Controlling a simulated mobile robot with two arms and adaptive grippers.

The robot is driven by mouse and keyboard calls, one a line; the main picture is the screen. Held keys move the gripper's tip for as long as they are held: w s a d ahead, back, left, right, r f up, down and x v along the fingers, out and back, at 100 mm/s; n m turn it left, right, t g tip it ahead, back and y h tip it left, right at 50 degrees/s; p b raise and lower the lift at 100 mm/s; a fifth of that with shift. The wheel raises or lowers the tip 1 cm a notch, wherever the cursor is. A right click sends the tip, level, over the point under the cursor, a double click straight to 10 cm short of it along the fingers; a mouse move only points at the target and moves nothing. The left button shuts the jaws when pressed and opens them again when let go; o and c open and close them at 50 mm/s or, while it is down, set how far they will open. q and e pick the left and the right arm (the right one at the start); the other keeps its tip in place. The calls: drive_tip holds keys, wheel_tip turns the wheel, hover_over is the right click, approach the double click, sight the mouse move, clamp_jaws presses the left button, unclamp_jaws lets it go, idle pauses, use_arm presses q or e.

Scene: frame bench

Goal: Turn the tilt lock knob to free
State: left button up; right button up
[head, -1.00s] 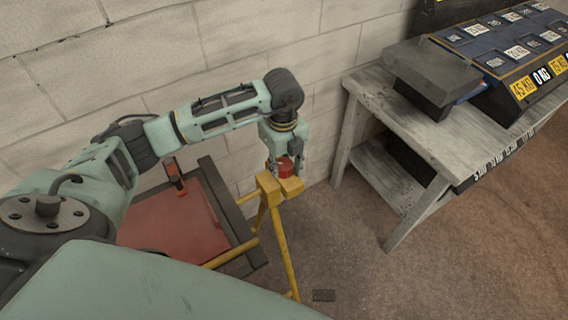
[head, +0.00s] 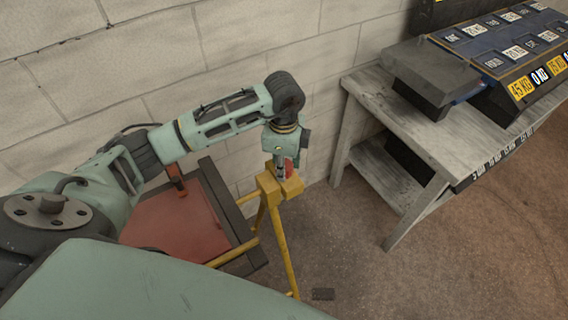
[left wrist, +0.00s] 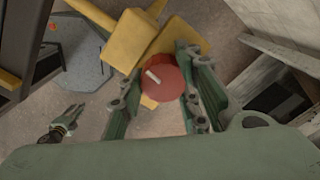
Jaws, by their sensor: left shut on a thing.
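The tilt lock knob (left wrist: 168,78) is a round red knob with a pale pointer mark on its face. It sits on a yellow bracket (left wrist: 133,40) at the top of a yellow frame (head: 276,226). My left gripper (left wrist: 160,92) is shut on the knob, with one finger on each side of it in the left wrist view. In the head view my left gripper (head: 281,168) points down at the frame's top, and the knob (head: 289,166) shows only partly beside its fingers. The pointer lies at a slant in the wrist view.
A reddish panel with a dark edge (head: 165,232) is attached to the yellow frame, left of the knob. A worn wooden bench (head: 445,140) with a dark blue labelled unit (head: 500,62) stands to the right. A block wall is close behind.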

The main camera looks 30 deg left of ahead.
use_arm(q)
drive_tip(key=shift+s, duration=0.15)
idle(0.4)
drive_tip(key=o, duration=0.8)
drive_tip(key=shift+o, duration=1.2)
drive_tip(key=shift+s, duration=0.1)
drive_tip(key=shift+r, duration=0.1)
drive_tip(key=shift+r, duration=0.35)
wheel_tip(320, 180, up, 11)
drive_tip(key=shift+d, duration=0.1)
